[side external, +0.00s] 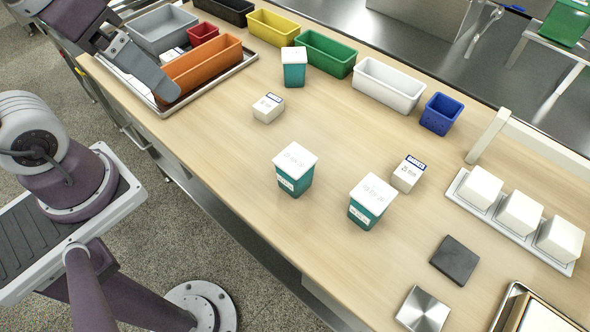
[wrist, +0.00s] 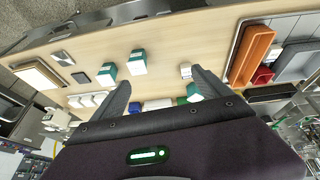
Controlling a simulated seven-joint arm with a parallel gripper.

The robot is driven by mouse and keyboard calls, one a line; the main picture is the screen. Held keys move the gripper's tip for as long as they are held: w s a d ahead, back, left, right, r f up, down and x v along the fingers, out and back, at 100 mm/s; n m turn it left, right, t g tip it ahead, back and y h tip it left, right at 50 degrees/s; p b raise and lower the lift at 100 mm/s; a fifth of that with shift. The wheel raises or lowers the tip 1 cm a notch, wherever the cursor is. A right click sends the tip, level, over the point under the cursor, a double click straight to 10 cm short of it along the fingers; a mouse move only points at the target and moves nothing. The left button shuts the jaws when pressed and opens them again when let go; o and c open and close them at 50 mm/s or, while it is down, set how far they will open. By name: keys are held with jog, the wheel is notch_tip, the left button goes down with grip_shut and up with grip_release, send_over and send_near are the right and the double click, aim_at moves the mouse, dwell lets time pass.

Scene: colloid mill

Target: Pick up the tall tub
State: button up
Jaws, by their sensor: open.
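Three teal tubs with white lids stand upright on the wooden bench: one (side external: 294,69) at the back, one (side external: 294,170) at the middle and one (side external: 370,203) to its right. I cannot tell for sure which is the tall tub; the middle one looks slightly taller than the right one. In the wrist view they show as a tub (wrist: 138,63) between my fingers, another (wrist: 107,73) left of it, and a third (wrist: 194,93) partly hidden by a finger. My gripper (side external: 166,88) is open and empty, above the orange bin's end, well left of the tubs.
Small white boxes (side external: 268,108) and (side external: 408,174) stand near the tubs. An orange bin (side external: 204,70) and a grey bin (side external: 163,30) sit in a tray at left. Yellow, green (side external: 326,53), white and blue bins line the back. A black block (side external: 455,260) lies at right.

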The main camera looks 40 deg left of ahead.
jog(key=w+d+f+n+g+h, duration=0.3)
jog(key=d+f+g, duration=0.1)
jog(key=n+h, duration=1)
jog(key=n, duration=0.4)
send_near(293, 157)
jog(key=d, duration=0.1)
jog(key=d+f, duration=0.1)
jog(key=d, duration=0.1)
jog(key=shift+s+f+g, duration=0.15)
jog(key=shift+f+g, duration=0.1)
jog(key=shift+g, duration=0.05)
jog(key=shift+d+f, duration=0.2)
jog(key=shift+f, duration=0.1)
jog(key=x, duration=0.6)
jog(key=shift+w+d+r, duration=0.15)
jog(key=shift+w+d, duration=0.2)
jog(key=shift+d, duration=0.15)
jog(key=c, duration=1.8)
grip_shut()
